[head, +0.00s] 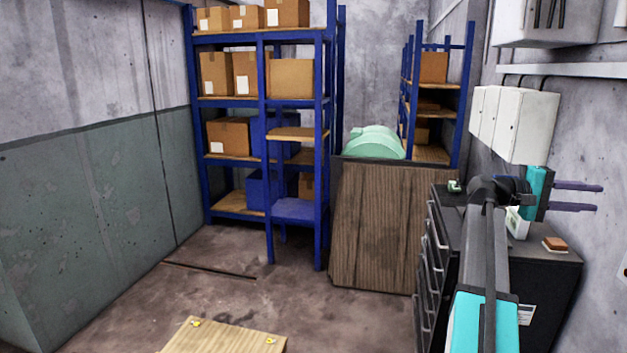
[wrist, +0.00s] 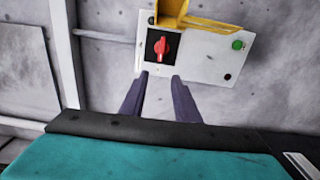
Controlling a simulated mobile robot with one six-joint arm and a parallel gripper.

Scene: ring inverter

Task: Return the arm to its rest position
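My arm (head: 489,255) reaches forward from the bottom right of the head view, over a dark drawer cabinet. My gripper (head: 600,198) points right toward the concrete wall. Its two purple fingers are apart with nothing between them. In the wrist view my gripper (wrist: 160,76) is below a red rotary switch (wrist: 160,46) on a light panel (wrist: 205,62). The fingertips appear near the panel's lower edge; I cannot tell the distance to it. A yellow cover (wrist: 190,18) stands out above the switch.
The drawer cabinet (head: 540,290) lies under the arm, with a small brown-topped block (head: 555,244) on it. White wall boxes (head: 515,122) hang above. A brown wooden panel (head: 372,228) and blue shelving (head: 320,150) stand behind. Open floor (head: 200,290) lies left.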

